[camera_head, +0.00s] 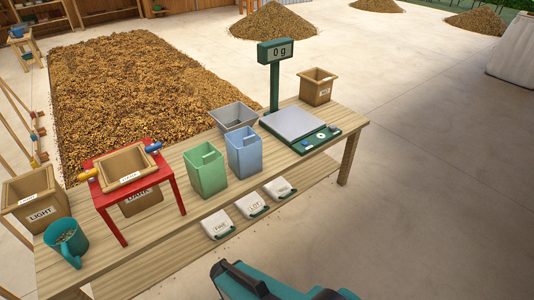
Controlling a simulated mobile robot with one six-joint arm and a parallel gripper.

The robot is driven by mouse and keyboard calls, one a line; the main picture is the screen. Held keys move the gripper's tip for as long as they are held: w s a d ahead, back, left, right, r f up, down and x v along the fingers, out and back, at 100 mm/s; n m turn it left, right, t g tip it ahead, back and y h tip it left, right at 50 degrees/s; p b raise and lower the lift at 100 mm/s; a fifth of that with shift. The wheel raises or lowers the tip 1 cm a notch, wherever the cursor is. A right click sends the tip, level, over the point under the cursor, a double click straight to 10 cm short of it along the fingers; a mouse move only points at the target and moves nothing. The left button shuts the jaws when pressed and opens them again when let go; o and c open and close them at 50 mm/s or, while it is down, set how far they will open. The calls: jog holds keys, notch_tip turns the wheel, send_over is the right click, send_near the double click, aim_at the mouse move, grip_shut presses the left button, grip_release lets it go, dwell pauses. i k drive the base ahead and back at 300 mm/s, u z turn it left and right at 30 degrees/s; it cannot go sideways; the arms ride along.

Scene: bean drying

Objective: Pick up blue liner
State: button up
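The blue liner (244,154) is a light blue, open-topped, square container that narrows toward its base. It stands upright on the wooden table (188,224), just right of the green liner (206,171) and in front of a grey open container (233,116). Its top is open and no contents show. My gripper's fingers do not show. A teal and black part of my own body shows at the bottom edge, in front of the table and apart from the liner.
A scale (297,126) reading 0 g stands right of the liner. A red stand (108,220) holds a wooden box (123,167) at left, near a box labelled LIGHT (36,206) and a teal cup (66,242). White labelled pieces (252,204) lie below the table's front edge.

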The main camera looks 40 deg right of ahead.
aim_at(245, 148)
jog(key=z, duration=0.85)
jog(key=k, duration=0.95)
jog(key=u, duration=0.05)
jog(key=i, duration=0.9)
